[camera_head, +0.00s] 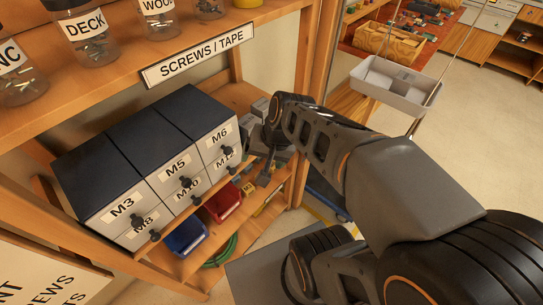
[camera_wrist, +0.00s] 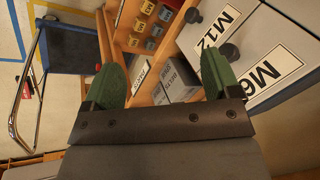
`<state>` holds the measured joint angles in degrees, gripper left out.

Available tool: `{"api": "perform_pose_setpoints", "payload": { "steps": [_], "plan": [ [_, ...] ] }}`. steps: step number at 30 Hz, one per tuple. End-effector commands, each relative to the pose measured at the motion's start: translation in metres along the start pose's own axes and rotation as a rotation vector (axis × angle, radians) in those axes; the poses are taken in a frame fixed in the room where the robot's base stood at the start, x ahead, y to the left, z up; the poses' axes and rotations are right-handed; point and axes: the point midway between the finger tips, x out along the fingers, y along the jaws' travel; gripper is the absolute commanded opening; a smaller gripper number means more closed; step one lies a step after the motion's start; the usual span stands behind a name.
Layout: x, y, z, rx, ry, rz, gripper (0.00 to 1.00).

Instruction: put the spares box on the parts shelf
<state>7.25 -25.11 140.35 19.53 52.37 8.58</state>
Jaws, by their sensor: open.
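My gripper (camera_head: 266,165) reaches in at the right end of the shelf unit, beside the drawer cabinet. In the wrist view its two green fingers (camera_wrist: 165,72) stand wide apart with nothing held between them. Beyond the gap, grey boxes (camera_wrist: 180,78) with pale labels stand on a wooden shelf; the lettering is too small to read surely. I cannot tell which thing is the spares box. The wooden shelf (camera_head: 201,248) below the cabinet holds small bins; a small sign (camera_wrist: 143,75) shows on a shelf edge in the wrist view, its wording unclear.
A drawer cabinet (camera_head: 130,135) with labelled, knobbed drawers stands close left of my gripper. A red bin (camera_head: 223,203) and a blue bin (camera_head: 184,237) sit below it. An upper shelf (camera_head: 150,55) with jars overhangs. A grey tray (camera_head: 398,88) is at the right. Open floor lies beyond.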

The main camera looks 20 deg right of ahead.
Motion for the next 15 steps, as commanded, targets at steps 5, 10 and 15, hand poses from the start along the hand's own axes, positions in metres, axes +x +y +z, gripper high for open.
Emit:
{"api": "perform_pose_setpoints", "payload": {
  "steps": [5, 10, 15],
  "plan": [
    [-0.015, 0.01, 0.012, -0.364, 0.081, 0.147, 0.83],
    [-0.021, 0.014, 0.013, -0.494, 0.109, 0.208, 0.83],
    [-0.021, 0.015, 0.013, -0.507, 0.112, 0.216, 0.83]
  ]
}}
